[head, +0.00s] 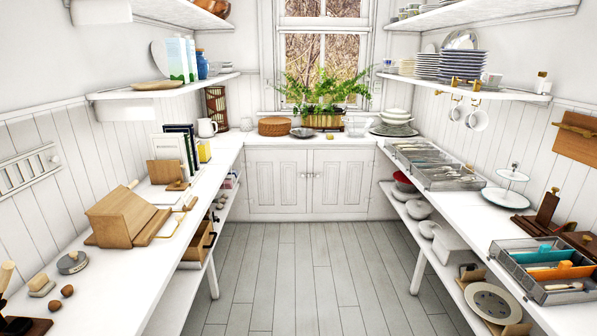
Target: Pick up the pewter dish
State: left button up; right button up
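A low, round, dark grey metallic dish (303,132) lies on the far counter below the window and looks like the pewter dish. It sits between a round woven basket (274,126) on its left and a fern in a brown planter (322,121) on its right. It is small in the view, and I cannot see whether anything lies in it. Neither of my grippers shows in the head view.
Long white counters run along the left (140,268) and right (474,205), with a clear plank floor (305,275) between them. A wooden box (115,217) stands on the left counter. Wire trays (545,268) stand on the right. Shelves overhang both sides.

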aim_at(302, 132)
jog(key=z, duration=0.3)
jog(key=i, duration=2.35)
jog(key=z, duration=0.35)
jog(key=i, duration=2.5)
jog(key=z, duration=0.05)
